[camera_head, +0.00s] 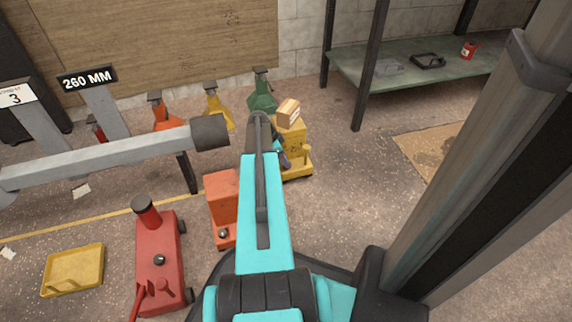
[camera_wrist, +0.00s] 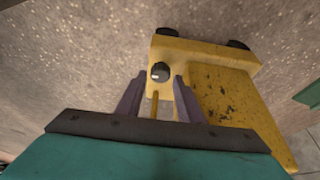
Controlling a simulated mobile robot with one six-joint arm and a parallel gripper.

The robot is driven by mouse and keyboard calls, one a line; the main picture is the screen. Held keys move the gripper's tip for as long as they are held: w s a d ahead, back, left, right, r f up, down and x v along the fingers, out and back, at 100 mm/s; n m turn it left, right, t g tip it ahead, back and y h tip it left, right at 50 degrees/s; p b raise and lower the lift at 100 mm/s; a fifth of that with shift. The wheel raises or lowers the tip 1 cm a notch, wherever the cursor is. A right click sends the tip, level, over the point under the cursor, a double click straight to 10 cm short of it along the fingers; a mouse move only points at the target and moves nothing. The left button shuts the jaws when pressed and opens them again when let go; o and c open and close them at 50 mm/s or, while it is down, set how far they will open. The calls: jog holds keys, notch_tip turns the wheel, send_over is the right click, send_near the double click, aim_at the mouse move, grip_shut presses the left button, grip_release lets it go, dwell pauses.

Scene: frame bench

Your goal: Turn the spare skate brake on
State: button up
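A yellow skate (camera_head: 298,165) stands on the floor beyond my arm, with a wooden block (camera_head: 288,111) on its top. In the wrist view the yellow skate (camera_wrist: 215,85) fills the centre right. On its near face is a round black knob (camera_wrist: 160,72) with a short white mark lying roughly level. My gripper (camera_wrist: 159,88) is open; its two purple-grey fingers stand either side of the knob in the picture. I cannot tell whether they touch it. In the head view my gripper (camera_head: 284,158) is at the skate's left side, partly hidden by my arm, and the knob is hidden.
An orange skate (camera_head: 222,205) and a red skate (camera_head: 166,238), each with a dark knob, stand to the left. A grey beam (camera_head: 110,162) crosses at left. Several coloured stands line the wall. A green shelf (camera_head: 400,75) is at back right.

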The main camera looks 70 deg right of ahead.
jog(key=shift+x, duration=1.05)
jog(key=c, duration=0.8)
